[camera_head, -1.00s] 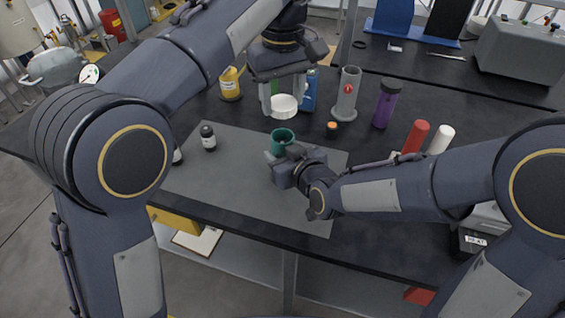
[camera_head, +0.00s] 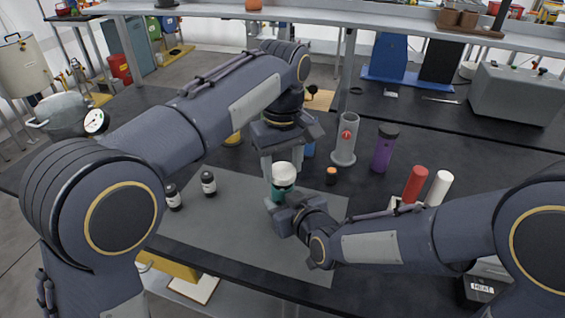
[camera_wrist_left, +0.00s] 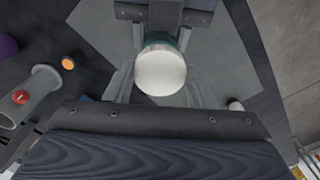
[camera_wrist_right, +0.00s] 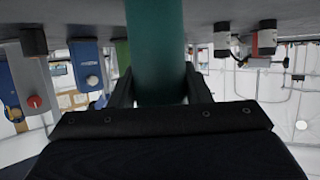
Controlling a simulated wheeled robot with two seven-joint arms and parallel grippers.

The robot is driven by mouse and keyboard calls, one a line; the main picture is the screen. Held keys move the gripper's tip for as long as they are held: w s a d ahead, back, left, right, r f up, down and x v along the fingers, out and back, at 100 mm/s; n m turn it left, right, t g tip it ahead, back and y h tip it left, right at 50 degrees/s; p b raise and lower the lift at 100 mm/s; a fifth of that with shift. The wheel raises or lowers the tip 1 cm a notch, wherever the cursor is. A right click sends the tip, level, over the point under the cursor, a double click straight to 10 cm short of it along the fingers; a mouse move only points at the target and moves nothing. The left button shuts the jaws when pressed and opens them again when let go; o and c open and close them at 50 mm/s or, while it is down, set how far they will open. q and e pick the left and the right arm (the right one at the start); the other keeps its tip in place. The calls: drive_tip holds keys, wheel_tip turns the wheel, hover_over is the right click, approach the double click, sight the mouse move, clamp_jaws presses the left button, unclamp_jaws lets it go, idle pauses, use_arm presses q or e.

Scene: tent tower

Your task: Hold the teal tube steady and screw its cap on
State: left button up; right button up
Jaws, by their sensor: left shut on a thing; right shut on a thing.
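The teal tube (camera_head: 279,191) stands upright above the grey mat (camera_head: 215,215). My right gripper (camera_head: 280,203) is shut on it from the front right; the right wrist view shows the tube (camera_wrist_right: 157,50) between the fingers. The white cap (camera_head: 284,171) is at the tube's top. My left gripper (camera_head: 282,168) comes from above and is shut on the cap. In the left wrist view the round white cap (camera_wrist_left: 160,71) hides most of the tube, with a teal edge behind it. I cannot tell whether the cap is seated or just above the rim.
A grey cylinder with a red mark (camera_head: 346,140), an orange-topped vial (camera_head: 331,176), a purple bottle (camera_head: 385,150) and red (camera_head: 415,184) and white (camera_head: 438,188) cylinders stand to the right. The mat's front is clear.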

use_arm(q)
drive_tip(key=shift+f, duration=0.1)
drive_tip(key=shift+f, duration=0.8)
drive_tip(key=shift+f, duration=0.55)
drive_tip(key=m, duration=0.4)
drive_tip(key=shift+m, duration=0.3)
drive_tip(key=m, duration=0.5)
drive_tip(key=o, duration=0.9)
drive_tip(key=shift+o, duration=0.2)
drive_tip(key=shift+r, duration=2.25)
